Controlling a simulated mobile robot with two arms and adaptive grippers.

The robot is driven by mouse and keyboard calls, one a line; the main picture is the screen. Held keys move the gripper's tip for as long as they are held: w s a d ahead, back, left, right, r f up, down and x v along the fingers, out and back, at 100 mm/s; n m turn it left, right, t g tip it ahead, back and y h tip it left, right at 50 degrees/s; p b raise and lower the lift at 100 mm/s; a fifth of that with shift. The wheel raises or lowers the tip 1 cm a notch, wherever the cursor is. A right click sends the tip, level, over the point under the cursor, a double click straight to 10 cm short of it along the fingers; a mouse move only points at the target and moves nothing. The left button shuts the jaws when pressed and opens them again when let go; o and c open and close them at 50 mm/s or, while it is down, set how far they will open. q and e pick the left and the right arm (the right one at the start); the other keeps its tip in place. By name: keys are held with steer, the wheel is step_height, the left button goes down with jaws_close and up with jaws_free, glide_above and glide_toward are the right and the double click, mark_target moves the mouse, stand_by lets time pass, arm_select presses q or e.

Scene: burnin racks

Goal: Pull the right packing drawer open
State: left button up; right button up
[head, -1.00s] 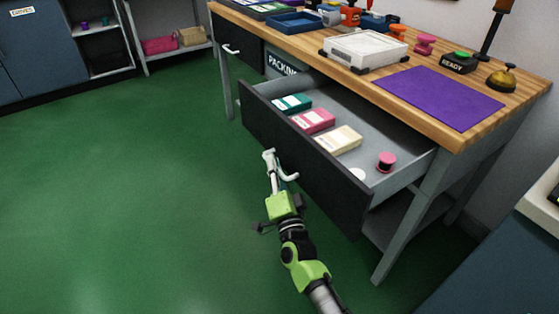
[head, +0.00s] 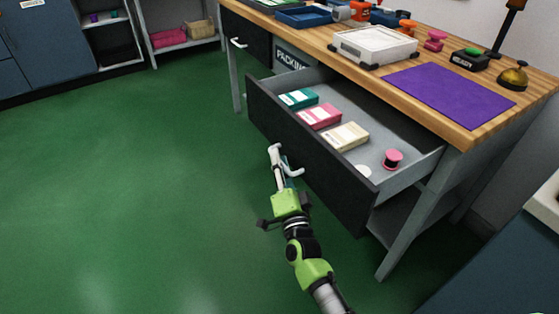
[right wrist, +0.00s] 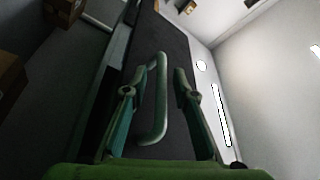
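The right packing drawer (head: 318,165) has a dark front and stands well out from the wooden bench in the head view. Its pale handle (head: 297,170) is on the outer face, partly hidden by my gripper. My right gripper (head: 282,158) is at this handle. In the right wrist view, the handle (right wrist: 160,100) lies between the two fingers of my right gripper (right wrist: 160,82). The fingers are apart, with a visible gap to the handle on the right side. My left gripper is not in view.
The drawer holds a green box (head: 299,98), a pink box (head: 319,116), a cream box (head: 345,136) and a pink spool (head: 392,159). A closed left drawer (head: 244,39) is farther along the bench. Green floor (head: 130,190) is clear to the left.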

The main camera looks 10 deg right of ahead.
steer(key=v, duration=1.1)
steer(key=shift+s, duration=0.2)
steer(key=shift+f, duration=0.1)
